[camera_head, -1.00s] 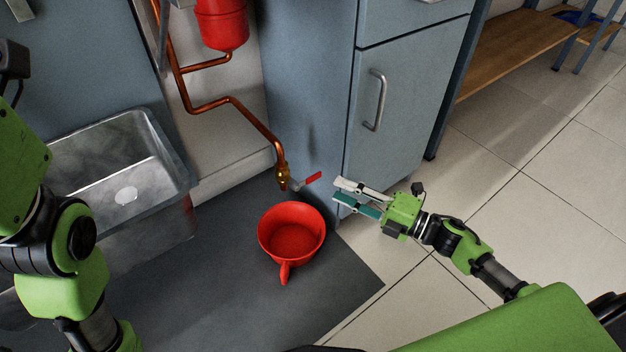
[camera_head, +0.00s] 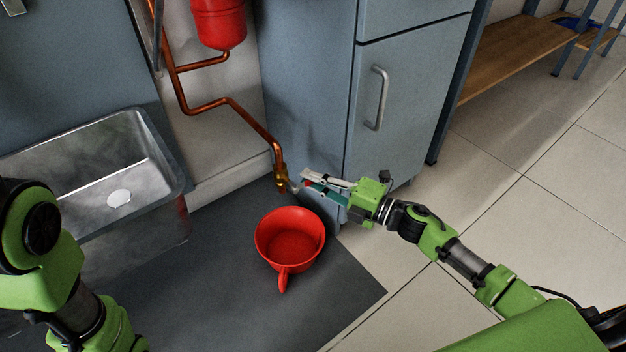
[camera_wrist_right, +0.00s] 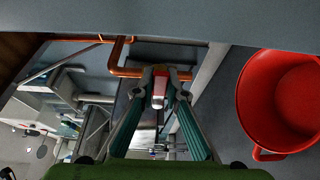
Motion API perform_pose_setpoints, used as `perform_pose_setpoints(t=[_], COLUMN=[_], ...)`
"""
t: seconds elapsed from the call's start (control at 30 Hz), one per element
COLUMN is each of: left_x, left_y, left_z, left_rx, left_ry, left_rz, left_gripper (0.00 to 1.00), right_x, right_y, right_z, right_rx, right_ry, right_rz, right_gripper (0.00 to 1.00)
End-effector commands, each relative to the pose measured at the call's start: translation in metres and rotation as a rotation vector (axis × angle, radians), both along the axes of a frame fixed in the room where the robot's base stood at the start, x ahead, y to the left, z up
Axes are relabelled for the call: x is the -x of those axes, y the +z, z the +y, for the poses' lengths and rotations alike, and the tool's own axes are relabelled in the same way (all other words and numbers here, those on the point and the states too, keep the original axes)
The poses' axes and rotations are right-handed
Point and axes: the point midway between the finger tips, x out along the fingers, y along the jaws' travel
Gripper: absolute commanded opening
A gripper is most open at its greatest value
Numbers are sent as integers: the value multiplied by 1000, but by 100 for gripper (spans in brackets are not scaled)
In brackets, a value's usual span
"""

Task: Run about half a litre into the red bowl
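The red bowl (camera_head: 283,278), a cup-like vessel with a handle, stands upright on the dark mat below and in front of the brass tap (camera_head: 281,180). I see no water in it. It also shows at the right of the right wrist view (camera_wrist_right: 255,107). The tap ends the copper pipe; its red lever (camera_wrist_right: 160,84) is mostly covered by my fingers in the head view. My right gripper (camera_head: 306,181) is open, with its fingers on either side of the lever; whether they touch it is unclear. My left arm is at the left edge; its gripper is out of view.
A metal sink (camera_head: 85,170) stands left of the bowl. A grey cabinet (camera_head: 405,110) with a handle stands close behind my right gripper. A red tank (camera_head: 218,22) hangs above the pipe (camera_head: 235,104). The dark mat (camera_head: 215,290) has free room around the bowl.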

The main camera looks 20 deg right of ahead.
Motion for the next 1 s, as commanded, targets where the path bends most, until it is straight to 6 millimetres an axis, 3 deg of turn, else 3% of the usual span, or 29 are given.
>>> perform_pose_setpoints(t=[0.43, 1.0], left_x=[0, 5], left_y=[-1, 0], left_z=[0, -1], left_rx=[0, -2], left_ry=[0, 2], left_rz=[1, -12], left_gripper=[22, 22], right_x=[0, 2], right_y=[-4, -23], right_z=[1, 5], right_rx=[-60, -413], right_ry=[0, 0], right_rz=[22, 150], right_gripper=[0, 0])
